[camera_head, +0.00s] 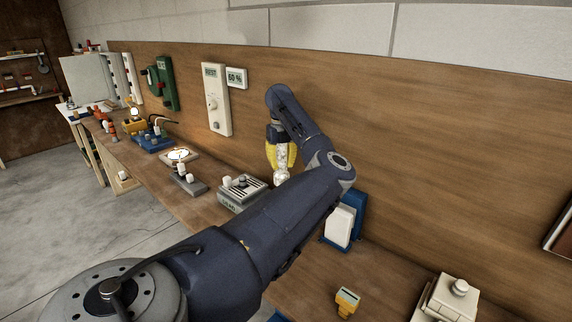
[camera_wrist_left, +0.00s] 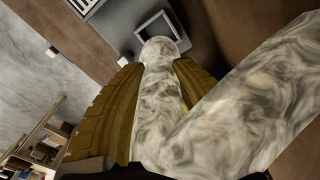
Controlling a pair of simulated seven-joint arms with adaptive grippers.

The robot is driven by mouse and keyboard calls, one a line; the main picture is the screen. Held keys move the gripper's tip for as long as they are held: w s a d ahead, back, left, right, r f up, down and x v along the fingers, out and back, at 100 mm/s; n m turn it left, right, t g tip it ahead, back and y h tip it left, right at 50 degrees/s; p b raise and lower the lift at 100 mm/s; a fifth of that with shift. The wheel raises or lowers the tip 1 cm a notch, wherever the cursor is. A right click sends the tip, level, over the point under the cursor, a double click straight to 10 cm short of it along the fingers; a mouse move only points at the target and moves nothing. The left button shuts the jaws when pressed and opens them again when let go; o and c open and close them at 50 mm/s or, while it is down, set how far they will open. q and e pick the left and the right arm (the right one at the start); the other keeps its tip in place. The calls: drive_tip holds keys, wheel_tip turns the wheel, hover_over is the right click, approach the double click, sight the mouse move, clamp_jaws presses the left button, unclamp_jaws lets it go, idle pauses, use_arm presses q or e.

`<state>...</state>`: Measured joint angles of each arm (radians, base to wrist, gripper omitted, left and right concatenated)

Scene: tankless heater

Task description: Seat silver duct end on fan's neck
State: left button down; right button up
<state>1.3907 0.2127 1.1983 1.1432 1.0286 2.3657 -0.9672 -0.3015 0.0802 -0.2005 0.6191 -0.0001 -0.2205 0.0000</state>
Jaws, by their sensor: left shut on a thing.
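My left gripper (camera_head: 281,158) has yellow fingers shut on the silver duct (camera_head: 282,162), which looks crinkled and mottled. In the left wrist view the duct (camera_wrist_left: 160,100) lies between the yellow fingers (camera_wrist_left: 158,78), and its rounded end sticks out past them. Another thick length of duct fills the right of that view. The duct's end overlaps a grey housing (camera_wrist_left: 115,22) with a dark square frame; I cannot tell whether they touch. I cannot make out the fan's neck for certain. My right gripper is not in view.
A grey slotted box (camera_head: 241,191) stands on the bench left of my gripper. A blue and white unit (camera_head: 339,226) stands right of my forearm. A white panel (camera_head: 216,99) is on the wooden backboard. My arm hides part of the bench.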

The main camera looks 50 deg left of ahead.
sight(281, 176)
use_arm(q)
drive_tip(key=shift+s+a, duration=0.15)
idle(0.4)
drive_tip(key=shift+f, duration=2.45)
drive_tip(key=shift+f, duration=0.3)
drive_tip(key=shift+f, duration=1.45)
drive_tip(key=shift+f, duration=1.45)
idle(1.4)
drive_tip(key=c, duration=1)
unclamp_jaws()
drive_tip(key=shift+c, duration=0.2)
